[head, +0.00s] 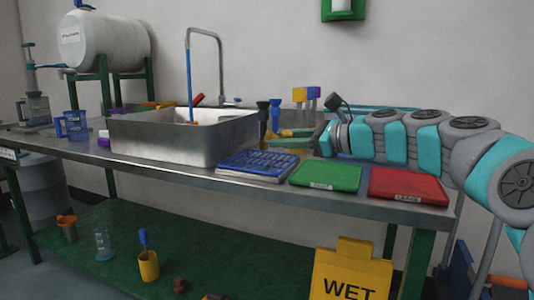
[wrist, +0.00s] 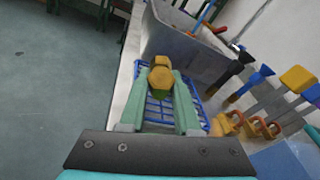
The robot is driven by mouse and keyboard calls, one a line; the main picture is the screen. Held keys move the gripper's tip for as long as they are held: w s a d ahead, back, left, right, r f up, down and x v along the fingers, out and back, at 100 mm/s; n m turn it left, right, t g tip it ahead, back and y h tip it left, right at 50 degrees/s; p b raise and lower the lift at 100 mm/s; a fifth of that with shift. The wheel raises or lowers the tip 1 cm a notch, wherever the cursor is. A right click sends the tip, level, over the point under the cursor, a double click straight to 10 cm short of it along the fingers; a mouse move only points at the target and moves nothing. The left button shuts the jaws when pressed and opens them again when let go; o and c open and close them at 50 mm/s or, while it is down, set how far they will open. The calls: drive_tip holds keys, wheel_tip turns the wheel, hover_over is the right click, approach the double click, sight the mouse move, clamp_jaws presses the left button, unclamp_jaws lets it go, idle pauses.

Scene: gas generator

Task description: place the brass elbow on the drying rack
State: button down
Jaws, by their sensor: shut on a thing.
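My gripper (head: 272,139) is shut on the brass elbow (wrist: 160,76), which shows as a yellow-brown piece between the green fingertips (wrist: 161,83) in the wrist view. In the head view the elbow cannot be made out clearly. The blue slatted drying rack (head: 258,164) lies on the steel bench, right of the sink. In the wrist view the rack (wrist: 157,112) shows behind and below the elbow and fingers, partly hidden by them. The elbow appears to be above the rack; I cannot tell the gap.
The steel sink (head: 180,138) stands left of the rack. A green tray (head: 326,176) and a red tray (head: 408,186) lie to the right. Upright blue and yellow-handled tools (wrist: 262,76) and several orange-brass pieces (wrist: 228,124) are close beside the gripper, toward the wall.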

hover_over(265, 159)
drive_tip(key=shift+w+f, duration=0.1)
drive_tip(key=shift+f, duration=0.45)
drive_tip(key=shift+a+f+b, duration=0.1)
drive_tip(key=shift+f+b, duration=0.85)
drive_tip(key=shift+f, duration=0.85)
drive_tip(key=shift+r, duration=0.1)
drive_tip(key=c, duration=0.6)
unclamp_jaws()
drive_tip(key=p+v, duration=0.1)
drive_tip(key=v, duration=1.1)
drive_tip(key=shift+w, duration=0.1)
